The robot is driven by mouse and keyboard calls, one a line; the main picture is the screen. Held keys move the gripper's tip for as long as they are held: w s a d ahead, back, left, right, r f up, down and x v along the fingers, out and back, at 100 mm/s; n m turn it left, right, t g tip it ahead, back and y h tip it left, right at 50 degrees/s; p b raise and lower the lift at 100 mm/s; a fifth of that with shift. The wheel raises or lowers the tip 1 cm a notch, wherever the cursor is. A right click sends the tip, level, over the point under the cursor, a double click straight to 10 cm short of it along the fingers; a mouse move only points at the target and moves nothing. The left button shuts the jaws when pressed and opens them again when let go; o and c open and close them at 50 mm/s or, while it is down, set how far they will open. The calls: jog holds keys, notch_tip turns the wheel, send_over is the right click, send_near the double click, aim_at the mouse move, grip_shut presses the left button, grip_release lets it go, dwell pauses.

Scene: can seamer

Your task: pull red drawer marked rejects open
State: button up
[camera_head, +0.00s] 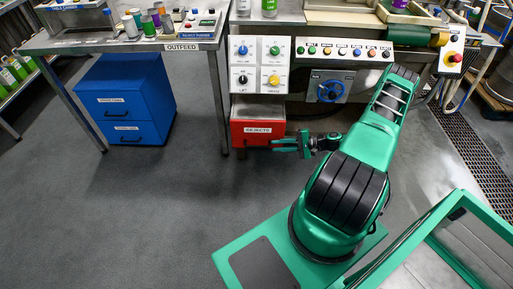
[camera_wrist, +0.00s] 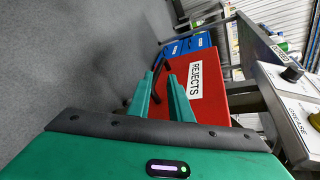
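The red drawer marked REJECTS (camera_head: 258,137) sits low under the panel of knobs and looks shut. Its red front with the white REJECTS label also fills the middle right of the wrist view (camera_wrist: 215,98). A black bar handle (camera_wrist: 166,64) stands out from that front. My gripper (camera_head: 284,146) is at the right part of the drawer front, with its green fingers pointing left and a gap between them. In the wrist view the fingers (camera_wrist: 163,80) are apart, with their tips close to the handle. I cannot tell whether they touch it.
A blue two-drawer cabinet (camera_head: 127,101) stands to the left under the outfeed table (camera_head: 120,45). A knob panel (camera_head: 258,64) is directly above the red drawer. The grey floor (camera_head: 150,210) in front is clear. A floor grate (camera_head: 470,140) lies to the right.

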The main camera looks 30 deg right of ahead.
aim_at(257, 146)
jog(key=w+a+f, duration=0.1)
jog(key=w+a, duration=0.1)
jog(key=w+a+f+m+t, duration=0.1)
jog(key=w+a+f, duration=0.1)
jog(key=w, duration=0.1)
jog(key=w+a+f+m+t, duration=0.1)
jog(key=w+a+f, duration=0.1)
jog(key=w, duration=0.1)
jog(key=shift+w+a+h, duration=0.15)
jog(key=shift+w+h, duration=0.1)
jog(key=shift+h, duration=0.05)
jog(key=shift+c, duration=0.6)
grip_shut()
